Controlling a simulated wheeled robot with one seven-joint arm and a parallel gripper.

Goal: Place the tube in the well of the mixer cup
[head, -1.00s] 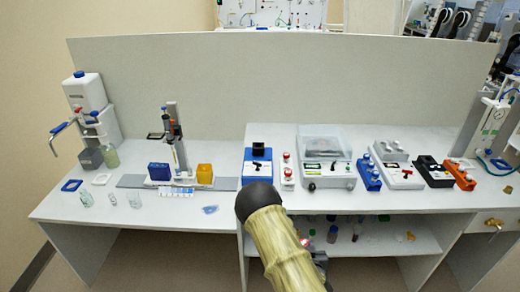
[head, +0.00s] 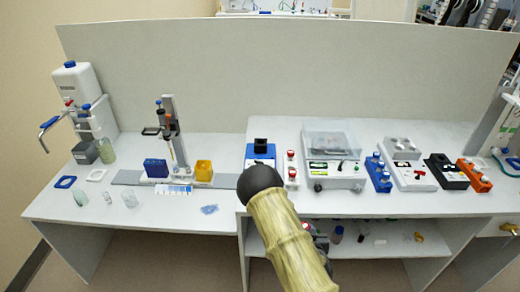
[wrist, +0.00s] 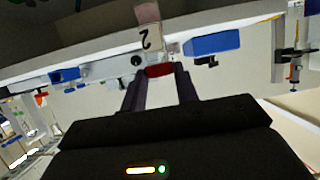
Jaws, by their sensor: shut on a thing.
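The tube (wrist: 149,38) has a red cap (wrist: 159,70) and a pale label with a "2". My gripper (wrist: 158,72) is shut on its red cap in the wrist view, and the tube points away from the fingers. The mixer (head: 260,153) is a blue box with a black cup (head: 261,145) on top, at the left end of the raised bench in the head view. In the upside-down wrist view the mixer (wrist: 212,43) is right of the tube and apart from it. The cup's well cannot be made out. My arm hides most of the gripper in the head view.
Right of the mixer stand red-knobbed fittings (head: 291,168), a clear-lidded machine (head: 332,155) and several blue, black and orange devices. A shelf with bottles (head: 337,234) lies below the bench.

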